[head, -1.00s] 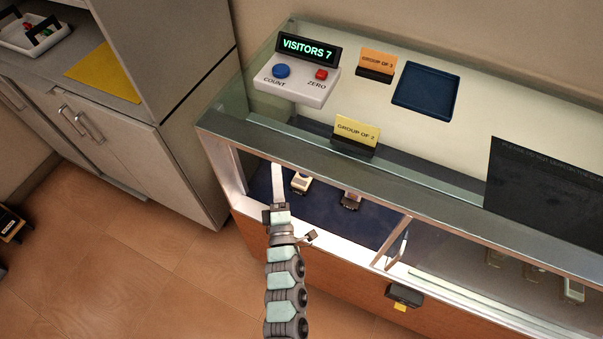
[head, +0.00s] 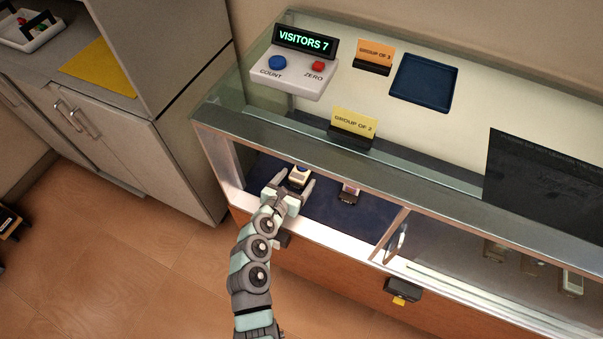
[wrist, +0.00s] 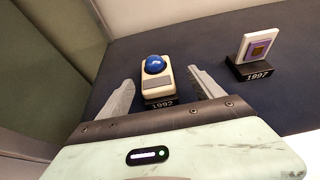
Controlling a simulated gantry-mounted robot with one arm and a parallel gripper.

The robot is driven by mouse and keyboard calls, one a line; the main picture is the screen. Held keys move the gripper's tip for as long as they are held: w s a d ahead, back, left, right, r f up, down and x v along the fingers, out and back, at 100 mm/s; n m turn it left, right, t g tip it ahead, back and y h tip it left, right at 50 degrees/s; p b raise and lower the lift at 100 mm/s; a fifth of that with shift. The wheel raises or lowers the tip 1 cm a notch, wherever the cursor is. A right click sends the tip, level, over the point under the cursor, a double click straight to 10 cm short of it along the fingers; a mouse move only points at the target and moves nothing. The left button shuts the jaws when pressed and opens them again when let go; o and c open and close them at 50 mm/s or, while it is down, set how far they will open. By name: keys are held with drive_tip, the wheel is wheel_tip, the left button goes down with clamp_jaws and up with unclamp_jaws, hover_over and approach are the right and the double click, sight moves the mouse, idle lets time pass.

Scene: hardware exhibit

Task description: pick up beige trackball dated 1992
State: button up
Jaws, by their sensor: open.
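The beige trackball (wrist: 156,82) with a blue ball stands on a dark base labelled 1992 in the wrist view. It also shows in the head view (head: 298,178), inside the open left part of the glass case, partly hidden by my gripper. My gripper (wrist: 157,85) is open. Its two fingers stand to the left and right of the trackball, with visible gaps, and hold nothing. In the head view my gripper (head: 293,183) reaches through the front opening of the case.
A white and purple item (wrist: 259,50) on a base labelled 1997 stands to the right of the trackball. The case's metal front frame (head: 330,205) lies under my arm, and its glass top is above. A black lock (head: 402,289) hangs on the front. Dark blue cloth around the exhibits is clear.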

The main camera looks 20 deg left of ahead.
sight(301, 171)
drive_tip(key=shift+a+b+x, duration=0.2)
drive_tip(key=shift+b+x, duration=0.6)
drive_tip(key=shift+x, duration=0.7)
drive_tip(key=shift+a+b+x, duration=0.15)
drive_tip(key=shift+b+x, duration=0.6)
drive_tip(key=shift+x, duration=0.7)
drive_tip(key=c, duration=1.6)
